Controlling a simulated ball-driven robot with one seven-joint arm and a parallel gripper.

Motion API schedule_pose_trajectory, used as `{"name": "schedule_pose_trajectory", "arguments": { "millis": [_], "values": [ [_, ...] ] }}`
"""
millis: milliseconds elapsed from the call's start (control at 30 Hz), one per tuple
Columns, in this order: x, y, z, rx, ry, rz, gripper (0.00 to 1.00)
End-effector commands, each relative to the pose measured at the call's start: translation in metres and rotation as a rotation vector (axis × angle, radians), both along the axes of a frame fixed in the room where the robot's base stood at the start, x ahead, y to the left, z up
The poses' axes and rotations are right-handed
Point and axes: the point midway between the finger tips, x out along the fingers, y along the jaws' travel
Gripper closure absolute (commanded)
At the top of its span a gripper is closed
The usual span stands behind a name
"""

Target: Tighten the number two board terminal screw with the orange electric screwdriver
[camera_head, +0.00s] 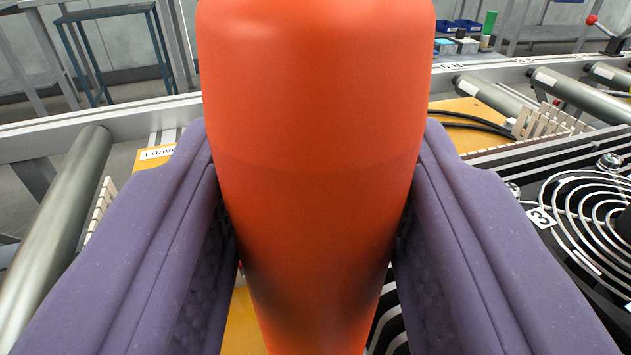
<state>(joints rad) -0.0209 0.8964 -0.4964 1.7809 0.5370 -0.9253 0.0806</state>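The orange electric screwdriver (310,130) fills the middle of the view, its body narrowing toward the bottom of the picture. My gripper (318,240) has purple fingers on both sides of it, shut on the orange body. The tip of the screwdriver is out of the picture. A yellow board (245,325) shows in part below and behind the fingers, with a label that seems to read "BOARD 1" (160,153) at its left. The number two board terminal screw cannot be made out; the screwdriver and fingers hide the middle of the scene.
Black fans with wire guards (590,210) lie at the right, one labelled 3. A slotted wiring duct (545,122) and black cables (470,122) are behind them. Metal rollers (60,225) run at the left and back right. Blue bins (465,25) stand far back.

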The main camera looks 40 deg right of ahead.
Motion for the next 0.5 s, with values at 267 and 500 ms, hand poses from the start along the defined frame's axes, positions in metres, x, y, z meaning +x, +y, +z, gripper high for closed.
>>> {"name": "schedule_pose_trajectory", "arguments": {
  "millis": [267,500],
  "values": [
    [0.001,0.0,0.032,-0.003,-0.007,0.0,1.0],
    [0.001,0.0,0.054,-0.003,-0.008,0.0,1.0]
  ]
}}
